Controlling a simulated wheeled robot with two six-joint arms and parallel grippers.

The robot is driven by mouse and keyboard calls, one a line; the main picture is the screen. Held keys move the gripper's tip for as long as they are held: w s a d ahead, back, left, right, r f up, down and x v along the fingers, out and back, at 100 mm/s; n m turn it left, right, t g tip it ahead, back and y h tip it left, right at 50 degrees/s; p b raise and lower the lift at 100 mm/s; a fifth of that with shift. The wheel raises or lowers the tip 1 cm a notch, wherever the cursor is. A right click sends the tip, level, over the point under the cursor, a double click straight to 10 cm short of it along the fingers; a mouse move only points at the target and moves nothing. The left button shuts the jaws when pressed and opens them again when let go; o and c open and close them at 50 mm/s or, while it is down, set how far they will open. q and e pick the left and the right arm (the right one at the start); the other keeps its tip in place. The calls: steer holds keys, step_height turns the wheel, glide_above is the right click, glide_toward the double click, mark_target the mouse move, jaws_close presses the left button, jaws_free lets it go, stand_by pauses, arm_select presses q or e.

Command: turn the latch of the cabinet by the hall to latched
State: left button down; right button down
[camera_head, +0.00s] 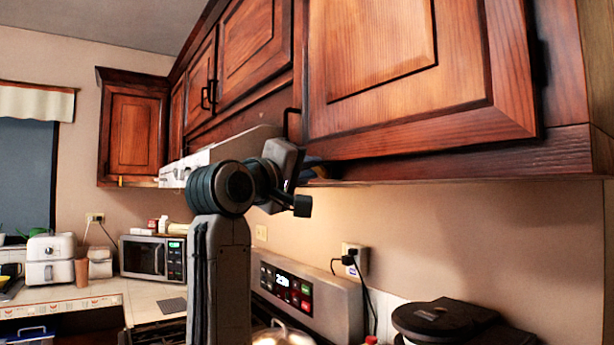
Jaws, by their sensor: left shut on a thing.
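The large wooden cabinet door (380,50) fills the upper right of the head view, above the counter. A black bar handle (288,118) shows at its lower left edge. My left gripper (291,180) is raised just under this edge and appears shut on the handle's lower end. The gripper's own body hides the contact. No separate latch is clearly visible, so I cannot tell its position. Whether this door is fully closed is also unclear. My right gripper is out of view.
More wall cabinets (245,45) run to the left, with a range hood (215,150) below them. A stove panel (305,295), a microwave (150,257) and a black-lidded appliance (445,320) stand below. The wall under the large door is mostly clear.

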arm_select(q)
steer(key=shift+s+d+r+m+g+h+b, duration=0.1)
steer(key=shift+m+g+h+b, duration=0.7)
steer(key=shift+m, duration=1.95)
steer(key=shift+s+d+r+m+g+h+b, duration=0.15)
steer(key=shift+m+g+h+b, duration=0.25)
steer(key=shift+m+h+b, duration=1.55)
steer(key=shift+s+f+m+g+h+p, duration=0.1)
steer(key=shift+m+g+h, duration=0.45)
steer(key=shift+m, duration=2.95)
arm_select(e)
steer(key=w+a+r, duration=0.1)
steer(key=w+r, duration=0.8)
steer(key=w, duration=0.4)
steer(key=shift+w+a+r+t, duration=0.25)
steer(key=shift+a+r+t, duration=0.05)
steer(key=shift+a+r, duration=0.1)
arm_select(q)
steer(key=shift+g, duration=0.25)
steer(key=c, duration=1.4)
jaws_free()
steer(key=shift+s, duration=0.1)
